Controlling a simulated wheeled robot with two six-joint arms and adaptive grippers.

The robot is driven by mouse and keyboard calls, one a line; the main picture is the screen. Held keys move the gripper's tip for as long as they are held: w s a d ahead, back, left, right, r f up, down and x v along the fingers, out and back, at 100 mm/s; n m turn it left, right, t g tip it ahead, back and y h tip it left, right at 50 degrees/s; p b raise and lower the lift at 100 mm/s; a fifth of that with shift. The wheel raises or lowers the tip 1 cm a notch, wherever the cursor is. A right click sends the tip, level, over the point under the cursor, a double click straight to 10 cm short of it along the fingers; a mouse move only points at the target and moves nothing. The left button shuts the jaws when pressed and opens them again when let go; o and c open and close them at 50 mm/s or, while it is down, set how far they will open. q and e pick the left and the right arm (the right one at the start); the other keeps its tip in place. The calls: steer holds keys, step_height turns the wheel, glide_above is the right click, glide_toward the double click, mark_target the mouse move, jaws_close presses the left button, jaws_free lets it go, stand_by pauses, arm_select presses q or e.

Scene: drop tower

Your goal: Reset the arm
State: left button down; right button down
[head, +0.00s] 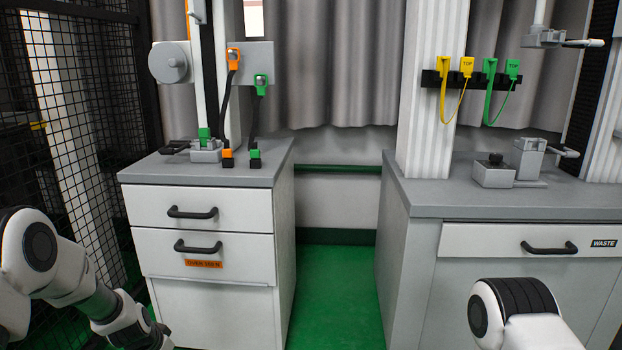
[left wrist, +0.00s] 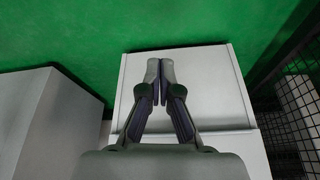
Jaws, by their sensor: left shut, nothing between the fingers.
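My left arm comes in from the lower left of the head view, its links folded low in front of the left cabinet (head: 212,208). Its gripper is hidden below the frame there. In the left wrist view my left gripper (left wrist: 160,68) is shut and empty, its fingertips together, above a pale grey box-like surface (left wrist: 208,85). My right arm shows only as a white and black link at the lower right of the head view; its gripper is out of view.
The right counter (head: 480,200) bears a grey fixture (head: 510,170) and has a drawer (head: 540,245) marked WASTE. Yellow and green plugs (head: 466,67) hang on a rack. Green floor (head: 338,290) lies free between the cabinets. A black mesh fence (head: 95,110) stands at left.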

arm_select(q)
steer(key=s+d+f+g, duration=0.3)
steer(key=s+f, duration=0.6)
steer(key=s, duration=0.4)
steer(key=s+d+f+n+g+p, duration=0.1)
steer(key=s+d, duration=0.1)
steer(key=s, duration=1.1)
steer(key=s+d+n+g+p, duration=0.1)
steer(key=s+d, duration=0.1)
steer(key=s, duration=1.1)
step_height(320, 180, up, 38)
steer(key=w+n+p, duration=0.1)
steer(key=w+p, duration=0.1)
steer(key=p, duration=3.5)
steer(key=shift+d+f+t+y+p, duration=0.2)
steer(key=shift+t+y+p, duration=0.2)
